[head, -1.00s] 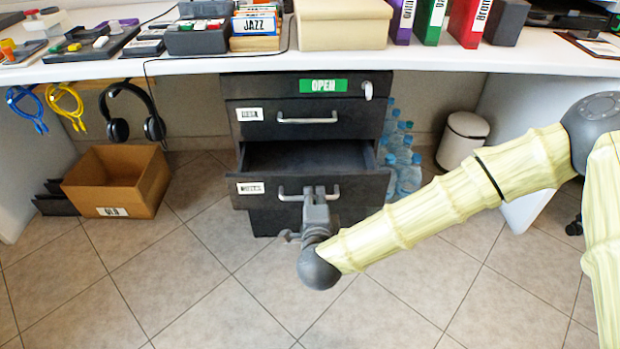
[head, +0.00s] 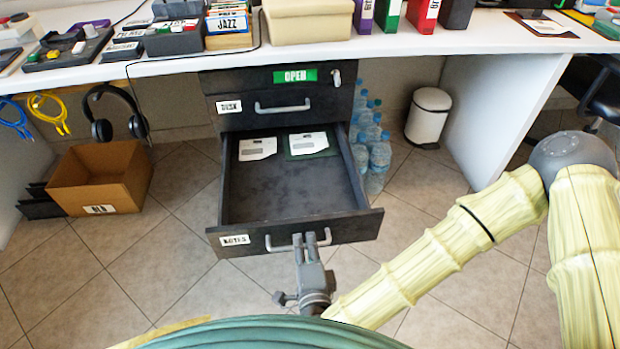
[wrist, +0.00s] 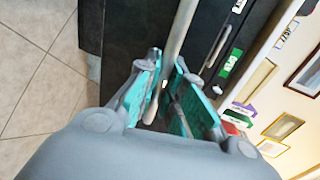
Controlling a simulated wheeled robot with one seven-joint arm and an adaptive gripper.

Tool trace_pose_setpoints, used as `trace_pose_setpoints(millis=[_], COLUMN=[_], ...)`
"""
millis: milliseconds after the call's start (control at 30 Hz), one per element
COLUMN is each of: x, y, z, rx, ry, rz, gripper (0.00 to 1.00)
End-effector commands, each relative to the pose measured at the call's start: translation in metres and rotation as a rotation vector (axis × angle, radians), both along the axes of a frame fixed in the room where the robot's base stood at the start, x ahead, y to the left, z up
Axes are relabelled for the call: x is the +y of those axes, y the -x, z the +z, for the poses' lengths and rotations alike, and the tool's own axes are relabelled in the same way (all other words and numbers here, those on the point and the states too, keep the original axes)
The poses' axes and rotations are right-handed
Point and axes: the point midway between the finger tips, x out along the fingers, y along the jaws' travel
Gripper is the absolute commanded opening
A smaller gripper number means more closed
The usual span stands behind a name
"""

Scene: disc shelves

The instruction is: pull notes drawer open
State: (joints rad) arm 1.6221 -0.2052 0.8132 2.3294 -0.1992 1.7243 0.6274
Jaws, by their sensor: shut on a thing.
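The notes drawer (head: 290,198) is pulled well out of the dark cabinet below the drawer labelled DESK (head: 262,108). Its label NOTES (head: 235,240) is on the left of its front. Two white cards or papers lie inside at the back, one (head: 257,148) at left and one (head: 307,143) at right on a dark green piece. My gripper (head: 305,240) is shut on the bar handle (head: 279,248) of the notes drawer. In the wrist view the teal finger pads (wrist: 167,95) straddle the handle bar (wrist: 181,32).
A cardboard bin (head: 98,180) stands on the floor at left, under hanging cables and a headset (head: 113,113). Water bottles (head: 378,150) and a white bin (head: 428,117) stand right of the cabinet. The tiled floor before the drawer is clear apart from my arm.

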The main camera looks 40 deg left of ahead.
Motion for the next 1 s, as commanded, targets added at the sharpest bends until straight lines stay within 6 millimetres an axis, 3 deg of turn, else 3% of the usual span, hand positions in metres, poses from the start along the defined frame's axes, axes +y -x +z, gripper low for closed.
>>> trace_pose_setpoints(millis=[467,500,600,1000], x=[-0.0002,-0.0002,-0.0005,-0.0013], y=[0.0061,0.0061,0.0055,0.0043], z=[-0.0003,-0.0003,-0.0002,0.005], rx=[0.001,0.001,0.001,0.0], ry=[0.0,0.0,0.0,0.0], rz=[0.01,0.01,0.009,0.006], gripper=[0.0,0.17,0.32,0.32])
